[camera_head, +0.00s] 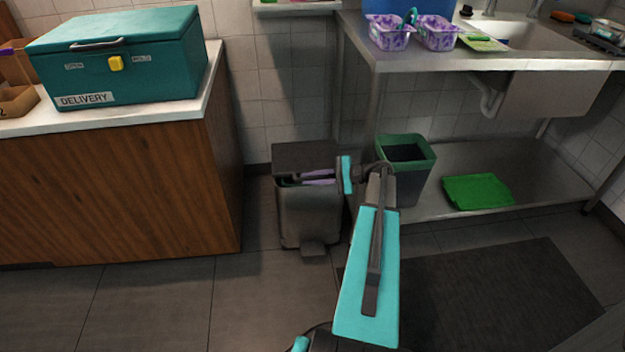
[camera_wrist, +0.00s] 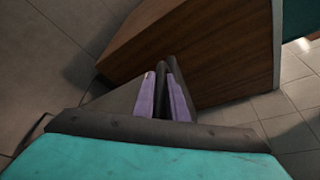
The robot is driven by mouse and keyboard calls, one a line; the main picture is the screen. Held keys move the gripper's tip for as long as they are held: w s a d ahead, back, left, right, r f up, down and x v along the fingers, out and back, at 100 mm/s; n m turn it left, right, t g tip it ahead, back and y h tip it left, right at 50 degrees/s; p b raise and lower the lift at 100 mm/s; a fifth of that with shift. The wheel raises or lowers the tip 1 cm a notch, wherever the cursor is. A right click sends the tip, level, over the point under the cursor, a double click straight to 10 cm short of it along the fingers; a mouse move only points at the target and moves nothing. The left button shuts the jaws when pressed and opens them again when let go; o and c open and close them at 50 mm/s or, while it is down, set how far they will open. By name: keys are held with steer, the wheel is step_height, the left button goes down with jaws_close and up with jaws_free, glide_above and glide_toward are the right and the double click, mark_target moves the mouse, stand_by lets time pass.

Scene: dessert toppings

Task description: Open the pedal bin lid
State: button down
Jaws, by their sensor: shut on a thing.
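The grey pedal bin (camera_head: 308,222) stands on the floor between the wooden counter and the steel sink table. Its dark lid (camera_head: 304,155) sits above the body, with a narrow gap along the front where the lid looks slightly raised. The pedal (camera_head: 313,248) is at the bin's foot. My gripper (camera_head: 300,180) reaches in from the right at the lid's front edge, its purple-padded fingers shut on the lid. The fingers also show in the wrist view (camera_wrist: 163,92), close together around a dark edge. The exact contact is partly hidden.
A green-rimmed open bin (camera_head: 409,142) stands right of the pedal bin, near my arm. The wooden counter (camera_head: 120,190) with a teal delivery box (camera_head: 125,60) is on the left. A dark mat (camera_head: 490,300) lies at front right. The floor in front of the pedal bin is clear.

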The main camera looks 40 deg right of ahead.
step_height(320, 180, up, 6)
steer(key=w+d+p, duration=0.1)
steer(key=p, duration=0.3)
steer(key=shift+w+d, duration=0.2)
steer(key=shift+w, duration=0.2)
steer(key=shift+r, duration=0.1)
steer(key=c, duration=2)
jaws_free()
steer(key=shift+c, duration=0.2)
steer(key=s+a+r+p, duration=0.1)
steer(key=s+a+r, duration=0.1)
steer(key=s+a, duration=0.2)
steer(key=s+a+r+p, duration=0.2)
steer(key=s+a, duration=0.3)
steer(key=s, duration=0.4)
steer(key=shift+a+r, duration=0.2)
steer(key=shift+r, duration=0.25)
